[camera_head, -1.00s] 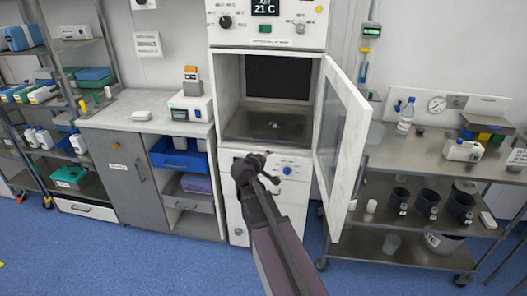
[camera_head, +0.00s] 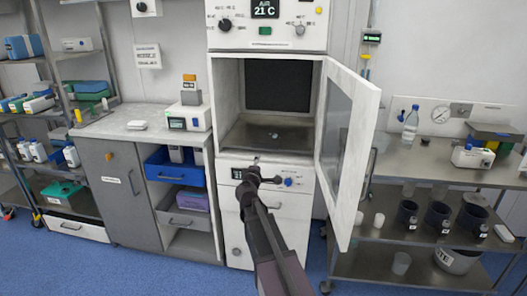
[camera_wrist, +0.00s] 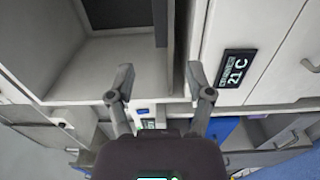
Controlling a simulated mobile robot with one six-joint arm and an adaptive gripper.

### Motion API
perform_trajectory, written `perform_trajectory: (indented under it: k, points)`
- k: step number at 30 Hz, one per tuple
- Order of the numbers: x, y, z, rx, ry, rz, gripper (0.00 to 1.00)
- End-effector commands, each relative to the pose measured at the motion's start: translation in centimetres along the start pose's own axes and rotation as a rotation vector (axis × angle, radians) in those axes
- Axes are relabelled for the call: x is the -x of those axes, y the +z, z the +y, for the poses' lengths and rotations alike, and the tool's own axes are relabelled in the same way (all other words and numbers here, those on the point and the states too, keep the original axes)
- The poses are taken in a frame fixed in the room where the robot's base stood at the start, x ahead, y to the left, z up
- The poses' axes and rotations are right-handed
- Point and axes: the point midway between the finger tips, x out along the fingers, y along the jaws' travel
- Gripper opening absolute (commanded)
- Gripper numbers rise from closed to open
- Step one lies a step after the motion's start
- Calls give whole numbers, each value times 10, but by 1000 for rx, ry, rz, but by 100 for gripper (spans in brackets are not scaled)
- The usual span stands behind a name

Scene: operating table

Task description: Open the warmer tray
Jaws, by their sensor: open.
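The white warmer cabinet (camera_head: 213,120) stands at the centre of the head view, its glass-panelled door (camera_head: 345,150) swung open to the right. My gripper (camera_head: 262,178) is in front of the control panel (camera_head: 291,170), below the compartment opening, and looks empty. In the wrist view its two fingers (camera_wrist: 162,80) are spread apart with nothing between them. The open compartment (camera_wrist: 105,62) shows at upper left there.
A metal cart (camera_head: 440,165) with a bottle and dark cups stands at right, behind the open door. A grey counter cabinet (camera_head: 120,125) with blue bins stands at left. Shelves (camera_head: 40,85) fill the far left. Blue floor (camera_head: 140,265) is clear in front.

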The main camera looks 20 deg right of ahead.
Motion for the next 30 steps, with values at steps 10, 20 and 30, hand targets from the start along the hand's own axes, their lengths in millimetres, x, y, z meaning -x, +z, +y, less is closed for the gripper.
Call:
perform_trajectory:
  k: [10,20,30]
  points:
    - [-6,0,0,-1,-1,-1,67]
    - [-40,-1,0,-2,-1,-2,67]
    - [-93,-1,0,-2,-1,-2,67]
